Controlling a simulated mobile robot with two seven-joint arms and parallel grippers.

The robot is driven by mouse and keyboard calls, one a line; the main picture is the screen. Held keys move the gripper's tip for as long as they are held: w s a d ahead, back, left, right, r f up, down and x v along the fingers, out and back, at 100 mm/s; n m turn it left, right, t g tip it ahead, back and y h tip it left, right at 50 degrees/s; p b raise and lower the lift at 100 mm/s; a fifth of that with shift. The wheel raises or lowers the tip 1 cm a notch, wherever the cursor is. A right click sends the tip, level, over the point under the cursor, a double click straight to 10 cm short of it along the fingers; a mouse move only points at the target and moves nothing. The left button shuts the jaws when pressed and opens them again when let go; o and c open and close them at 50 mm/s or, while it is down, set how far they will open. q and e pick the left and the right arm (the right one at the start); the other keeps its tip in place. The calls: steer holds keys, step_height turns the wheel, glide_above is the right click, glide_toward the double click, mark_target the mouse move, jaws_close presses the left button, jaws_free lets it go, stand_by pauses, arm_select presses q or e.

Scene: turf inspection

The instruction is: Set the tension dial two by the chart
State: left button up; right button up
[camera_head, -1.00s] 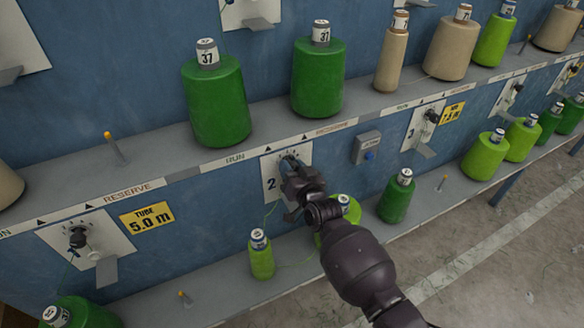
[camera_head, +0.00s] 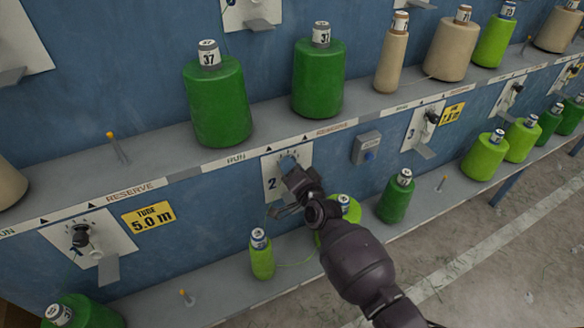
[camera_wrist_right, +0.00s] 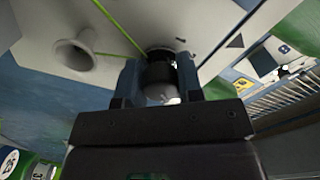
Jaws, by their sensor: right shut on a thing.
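Dial two's white plate (camera_head: 270,168), marked 2, is on the blue wall panel under the upper shelf, with small tick marks along its top. My right gripper (camera_head: 288,166) is at the plate and covers most of the dial. In the right wrist view, the two fingers of the gripper (camera_wrist_right: 160,80) are shut on the dark dial knob (camera_wrist_right: 159,72), one on each side. Where the knob points is hidden. A green thread runs to the plate near the knob. I cannot make out a tension chart. My left gripper is not in view.
Green cones (camera_head: 217,105) and tan cones (camera_head: 450,48) stand on the upper shelf, and several green cones on the lower one. A yellow 5.0 m tag (camera_head: 148,216) is at left.

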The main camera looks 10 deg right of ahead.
stand_by(0.4)
steer(key=o, duration=0.7)
steer(key=shift+o, duration=1.1)
steer(key=shift+s, duration=0.1)
